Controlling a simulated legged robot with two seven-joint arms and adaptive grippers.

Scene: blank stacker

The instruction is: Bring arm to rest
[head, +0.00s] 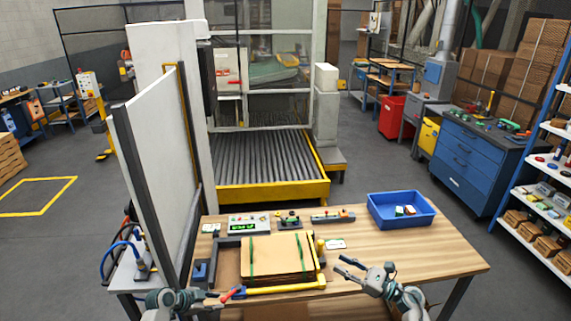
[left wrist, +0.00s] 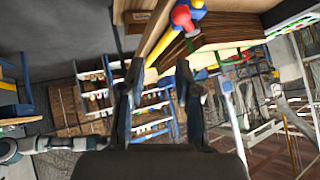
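My left gripper (head: 222,296) is low at the table's front edge in the head view, beside the red knob (head: 234,292) at the left end of a yellow bar. In the left wrist view my left gripper (left wrist: 158,70) has its two fingers apart with nothing between them; the red knob (left wrist: 182,17) is beyond the fingertips. My right gripper (head: 343,266) is over the table's front edge, right of the stack, its fingers apart and empty. A stack of brown blanks (head: 278,257) with green straps lies in the fixture on the table.
The wooden table (head: 430,255) is bare at the right. A blue bin (head: 400,211) with small items stands at its back right. A control box (head: 248,225) with a green display is at the back. A white panel (head: 160,170) rises at the left; a roller conveyor (head: 263,165) lies behind.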

